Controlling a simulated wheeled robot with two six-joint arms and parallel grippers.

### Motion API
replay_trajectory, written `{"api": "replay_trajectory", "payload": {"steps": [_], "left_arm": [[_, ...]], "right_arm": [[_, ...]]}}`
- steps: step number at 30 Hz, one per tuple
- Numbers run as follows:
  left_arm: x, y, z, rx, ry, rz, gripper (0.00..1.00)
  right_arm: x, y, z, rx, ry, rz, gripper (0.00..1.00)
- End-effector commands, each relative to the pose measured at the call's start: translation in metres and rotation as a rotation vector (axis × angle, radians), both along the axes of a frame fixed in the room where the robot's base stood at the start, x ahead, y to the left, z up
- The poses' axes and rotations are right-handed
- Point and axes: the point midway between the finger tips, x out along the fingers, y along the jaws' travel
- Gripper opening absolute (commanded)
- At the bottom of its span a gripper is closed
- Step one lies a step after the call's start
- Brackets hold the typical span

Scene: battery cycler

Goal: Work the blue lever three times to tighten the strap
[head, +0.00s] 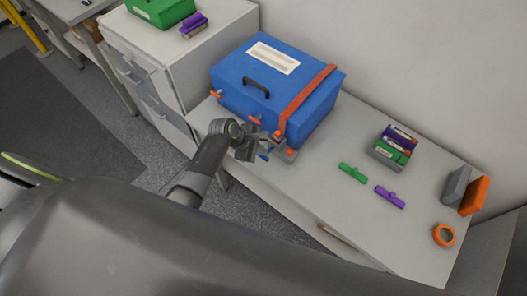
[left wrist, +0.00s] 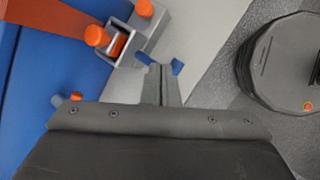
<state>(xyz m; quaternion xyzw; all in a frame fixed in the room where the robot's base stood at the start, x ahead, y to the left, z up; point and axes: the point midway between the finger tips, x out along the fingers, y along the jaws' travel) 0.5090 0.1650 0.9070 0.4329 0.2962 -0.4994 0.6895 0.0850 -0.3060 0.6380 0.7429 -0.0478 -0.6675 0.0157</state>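The blue case (head: 240,75) stands on the bench with an orange strap (head: 305,103) over its right end. A grey ratchet buckle (head: 287,153) with orange knobs sits at the case's front foot; it also shows in the left wrist view (left wrist: 118,52). My left gripper (head: 258,149) is at the buckle. In the left wrist view its fingers (left wrist: 161,72) are close together, with blue ends of the lever (left wrist: 177,67) showing on both sides of the tips. The fingers look shut on the lever and hide its middle. My right gripper is not in view.
The bench (head: 320,205) holds a small battery tray (head: 385,153), a green piece (head: 353,172), a purple piece (head: 390,197), an orange ring (head: 444,235) and grey and orange blocks on the right. A drawer cabinet (head: 150,85) stands left. The bench between buckle and loose pieces is clear.

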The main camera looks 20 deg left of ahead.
Motion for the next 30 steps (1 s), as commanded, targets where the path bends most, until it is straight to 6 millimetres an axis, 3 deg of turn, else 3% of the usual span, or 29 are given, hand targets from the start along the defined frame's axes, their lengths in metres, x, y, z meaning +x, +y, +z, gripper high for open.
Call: {"api": "replay_trajectory", "payload": {"steps": [8, 20, 30], "left_arm": [[0.004, -0.001, 0.015, -0.001, -0.002, 0.0, 0.0], [0.006, -0.002, 0.02, -0.001, -0.002, 0.0, 0.0], [0.014, -0.005, 0.052, 0.0, -0.005, -0.001, 0.0]], "right_arm": [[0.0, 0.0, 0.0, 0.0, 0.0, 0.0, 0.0], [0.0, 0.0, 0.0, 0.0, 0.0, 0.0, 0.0], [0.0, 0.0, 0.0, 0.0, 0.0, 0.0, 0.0]]}}
